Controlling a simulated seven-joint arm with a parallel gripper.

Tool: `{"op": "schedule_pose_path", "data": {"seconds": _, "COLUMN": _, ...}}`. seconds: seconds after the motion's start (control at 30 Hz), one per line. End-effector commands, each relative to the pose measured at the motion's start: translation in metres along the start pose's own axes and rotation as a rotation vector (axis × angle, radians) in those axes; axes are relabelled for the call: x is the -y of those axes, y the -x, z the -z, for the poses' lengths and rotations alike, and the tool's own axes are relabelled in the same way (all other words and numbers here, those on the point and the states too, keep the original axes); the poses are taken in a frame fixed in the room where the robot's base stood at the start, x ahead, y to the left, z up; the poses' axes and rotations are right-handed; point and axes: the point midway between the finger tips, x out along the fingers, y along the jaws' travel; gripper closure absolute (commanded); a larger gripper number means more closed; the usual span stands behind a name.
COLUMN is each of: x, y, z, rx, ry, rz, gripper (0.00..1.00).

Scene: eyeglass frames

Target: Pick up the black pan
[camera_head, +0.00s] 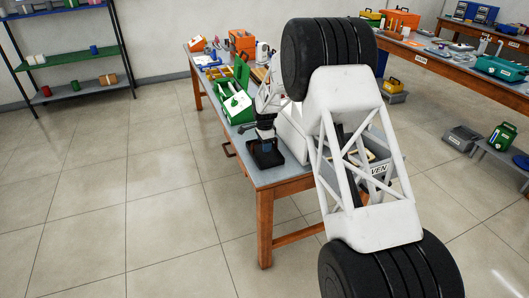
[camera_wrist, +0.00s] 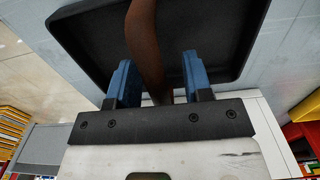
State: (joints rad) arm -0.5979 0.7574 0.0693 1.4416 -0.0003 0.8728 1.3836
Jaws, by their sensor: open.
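The black pan (camera_wrist: 92,42) is a square, shallow tray with raised rims and a brown curved handle (camera_wrist: 144,40). In the wrist view it fills the top, and its handle runs down between the two blue fingers of my gripper (camera_wrist: 158,66). The fingers are open, one on each side of the handle, with gaps visible beside it. The lower end of the handle is hidden behind the gripper body. In the head view the pan (camera_head: 266,161) sits at the near left corner of the workbench (camera_head: 285,184), with my gripper (camera_head: 265,146) right above it.
A green toolbox (camera_head: 237,107) stands on the bench behind the pan. Orange cases (camera_head: 242,42) and small tools lie farther back. A shelf rack (camera_head: 75,88) stands at the far left, another bench (camera_head: 425,60) at right. The floor left of the bench is clear.

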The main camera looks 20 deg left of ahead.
Motion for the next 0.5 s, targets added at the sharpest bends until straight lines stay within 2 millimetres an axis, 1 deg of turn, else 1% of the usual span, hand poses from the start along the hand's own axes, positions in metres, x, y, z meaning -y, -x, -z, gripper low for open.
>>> {"op": "schedule_pose_path", "data": {"seconds": 0.33, "x": -0.0001, "y": 0.0001, "z": 0.0, "rx": 0.0, "ry": 0.0, "rz": 0.0, "gripper": 0.54}}
{"op": "schedule_pose_path", "data": {"seconds": 0.37, "x": -0.0001, "y": 0.0001, "z": 0.0, "rx": 0.0, "ry": 0.0, "rz": 0.0, "gripper": 0.57}}
{"op": "schedule_pose_path", "data": {"seconds": 0.5, "x": -0.0001, "y": 0.0001, "z": 0.0, "rx": 0.0, "ry": 0.0, "rz": 0.0, "gripper": 0.79}}
